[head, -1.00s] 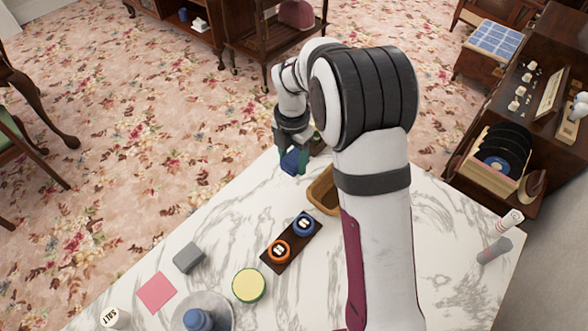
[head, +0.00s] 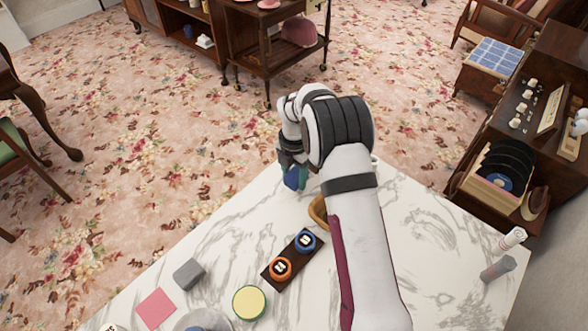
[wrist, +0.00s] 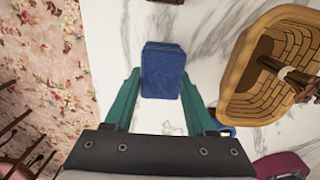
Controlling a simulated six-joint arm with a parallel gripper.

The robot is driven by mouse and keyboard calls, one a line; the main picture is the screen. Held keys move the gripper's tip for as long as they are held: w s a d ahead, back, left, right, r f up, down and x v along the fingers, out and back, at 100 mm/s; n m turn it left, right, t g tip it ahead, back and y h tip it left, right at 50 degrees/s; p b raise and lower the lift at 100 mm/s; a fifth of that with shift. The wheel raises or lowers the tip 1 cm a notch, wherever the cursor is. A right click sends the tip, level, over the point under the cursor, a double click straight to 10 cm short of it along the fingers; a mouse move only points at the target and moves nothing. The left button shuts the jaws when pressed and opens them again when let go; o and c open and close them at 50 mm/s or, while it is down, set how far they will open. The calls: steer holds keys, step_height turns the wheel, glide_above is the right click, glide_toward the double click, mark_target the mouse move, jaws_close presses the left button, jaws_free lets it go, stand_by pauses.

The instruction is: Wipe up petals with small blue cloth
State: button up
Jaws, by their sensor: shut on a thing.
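My gripper (wrist: 161,98) has teal fingers, one on each side of a small blue cloth (wrist: 162,66), and is shut on it. The cloth looks like a thick folded block in the wrist view, over the white marble tabletop. In the head view, the cloth (head: 292,179) shows in my gripper (head: 296,176) near the table's far left edge. I cannot tell whether it touches the marble. No petals can be made out clearly; a faint pale outline shows on the marble below the cloth in the wrist view.
A wooden basket (wrist: 223,102) holding a brown object is right of the cloth. In the head view, a dark tray (head: 268,275) with orange and blue round items, a grey block (head: 188,273), a pink square (head: 156,308) and a yellow-topped round item (head: 249,302) stand nearer.

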mark_target(294, 175)
steer(key=shift+f, duration=0.9)
steer(key=shift+s+a+f, duration=0.15)
steer(key=shift+f, duration=0.2)
steer(key=shift+c, duration=0.5)
steer(key=shift+s+a+f, duration=0.1)
steer(key=shift+s+a, duration=2.55)
steer(key=shift+s, duration=0.05)
steer(key=w+d, duration=0.3)
steer(key=shift+w+d, duration=1.3)
steer(key=shift+r, duration=4.1)
steer(key=shift+f, duration=0.2)
